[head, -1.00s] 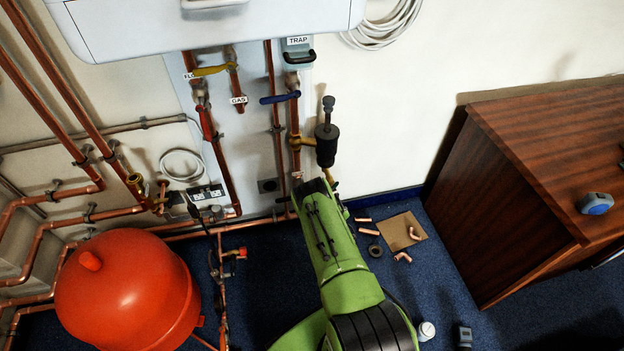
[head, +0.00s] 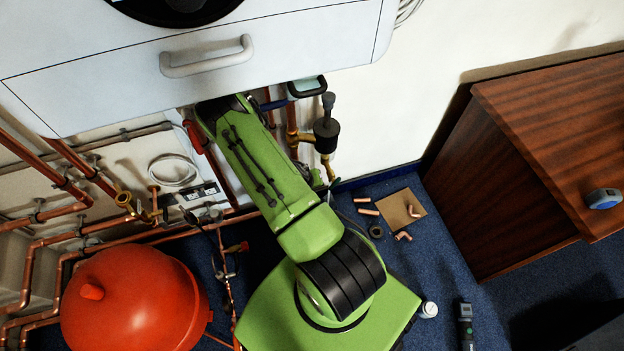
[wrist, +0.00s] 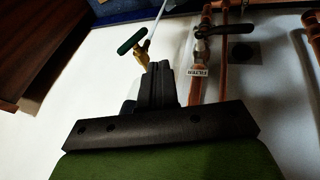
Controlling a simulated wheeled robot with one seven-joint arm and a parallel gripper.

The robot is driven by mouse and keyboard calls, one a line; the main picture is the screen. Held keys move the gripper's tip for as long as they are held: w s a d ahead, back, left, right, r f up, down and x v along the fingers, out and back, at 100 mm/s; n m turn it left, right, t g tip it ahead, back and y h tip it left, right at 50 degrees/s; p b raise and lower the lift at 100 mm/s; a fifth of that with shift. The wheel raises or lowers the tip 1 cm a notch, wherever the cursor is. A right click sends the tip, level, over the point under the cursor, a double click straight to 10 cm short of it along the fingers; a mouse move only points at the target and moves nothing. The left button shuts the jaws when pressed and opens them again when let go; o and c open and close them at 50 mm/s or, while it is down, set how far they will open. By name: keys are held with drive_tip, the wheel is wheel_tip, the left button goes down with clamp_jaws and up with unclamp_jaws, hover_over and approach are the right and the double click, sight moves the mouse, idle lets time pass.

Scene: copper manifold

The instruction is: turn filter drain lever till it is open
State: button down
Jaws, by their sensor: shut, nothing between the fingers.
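The filter drain lever, a dark green handle (wrist: 130,41) on a brass valve (wrist: 142,56), shows in the wrist view just beyond my fingertips, up and left. My gripper (wrist: 162,68) is shut and empty. The fingers overlap the lower part of the valve in the picture; I cannot tell whether they touch it. In the head view the black filter body (head: 326,133) hangs on a brass fitting at the right pipe, with a brass drain piece (head: 327,170) below it.
The white boiler casing (head: 290,50) overhangs my arm. Copper pipes (wrist: 197,58) run close by, one with a FILTER label (wrist: 199,72) and a black lever (wrist: 224,29). A red vessel (head: 130,300) stands left, a wooden cabinet (head: 540,140) right. Loose fittings lie around cardboard (head: 401,209).

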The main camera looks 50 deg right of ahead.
drive_tip(key=b, duration=0.2)
approach(329, 187)
wheel_tip(329, 187, down, 4)
drive_tip(key=w, duration=0.3)
drive_tip(key=s+d, duration=0.1)
drive_tip(key=s+d+f, duration=0.1)
drive_tip(key=shift+s+d+b, duration=0.1)
drive_tip(key=shift+d+b, duration=0.2)
drive_tip(key=shift+b, duration=0.1)
drive_tip(key=shift+s+f, duration=0.1)
drive_tip(key=shift+f, duration=0.05)
